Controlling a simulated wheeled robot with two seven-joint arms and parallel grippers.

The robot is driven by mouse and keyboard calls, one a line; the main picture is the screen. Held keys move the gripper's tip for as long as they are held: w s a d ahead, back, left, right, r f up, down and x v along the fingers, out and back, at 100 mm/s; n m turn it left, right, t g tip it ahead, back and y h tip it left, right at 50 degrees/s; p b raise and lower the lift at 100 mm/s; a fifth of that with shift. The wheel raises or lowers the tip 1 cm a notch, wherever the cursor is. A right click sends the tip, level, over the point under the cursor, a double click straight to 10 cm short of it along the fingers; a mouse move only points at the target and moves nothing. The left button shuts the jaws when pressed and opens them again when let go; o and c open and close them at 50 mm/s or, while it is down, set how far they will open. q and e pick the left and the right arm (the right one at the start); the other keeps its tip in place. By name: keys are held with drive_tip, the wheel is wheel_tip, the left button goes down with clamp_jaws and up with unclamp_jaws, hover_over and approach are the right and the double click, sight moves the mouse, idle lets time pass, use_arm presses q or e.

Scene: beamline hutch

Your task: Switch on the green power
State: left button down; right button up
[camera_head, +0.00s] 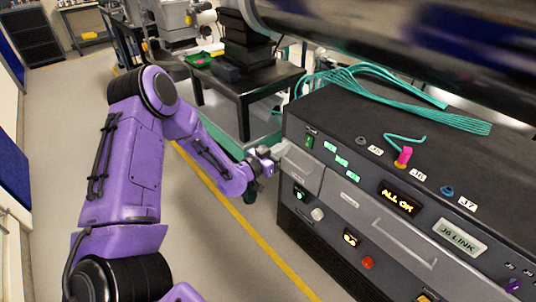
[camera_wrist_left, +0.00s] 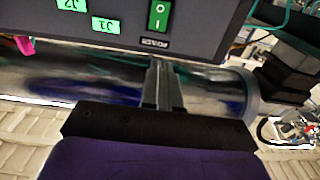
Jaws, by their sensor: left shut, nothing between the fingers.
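The green power switch (camera_head: 309,141) is a small rocker on the front of the black cabinet, near its left end. In the left wrist view the green switch (camera_wrist_left: 158,15) shows at the top, with a small label beside it. My left gripper (camera_head: 274,154) is at the cabinet's left front corner, left of the switch. In the wrist view the left gripper (camera_wrist_left: 161,66) has its fingers together and empty, pointing toward the switch panel with the switch beyond the tips. Contact with the switch is not seen. My right gripper is out of view.
Green lit tags (camera_head: 341,161) sit right of the switch. The panel also holds an "ALL OK" display (camera_head: 398,201) and a red button (camera_head: 367,262). Teal cables (camera_head: 400,95) lie on top. The floor (camera_head: 215,240) left of the cabinet is clear.

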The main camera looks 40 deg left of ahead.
use_arm(q)
drive_tip(key=s, duration=0.4)
drive_tip(key=shift+s+a+r, duration=0.15)
drive_tip(key=shift+s, duration=0.25)
drive_tip(key=s+d+f+n+g+y, duration=0.1)
drive_tip(key=s+f+n+g+y, duration=0.3)
drive_tip(key=f, duration=0.4)
drive_tip(key=s+d+f+n+g+y, duration=0.2)
drive_tip(key=s+f+n+g, duration=0.35)
drive_tip(key=s+f, duration=0.2)
drive_tip(key=s+d+f+g, duration=0.2)
drive_tip(key=s+f, duration=0.3)
drive_tip(key=s, duration=0.4)
drive_tip(key=s+d+f+g, duration=0.2)
drive_tip(key=s+f+g, duration=0.1)
drive_tip(key=s, duration=0.7)
drive_tip(key=shift+s+f+m+y, duration=0.3)
drive_tip(key=shift+f+m, duration=0.15)
drive_tip(key=shift+f, duration=0.45)
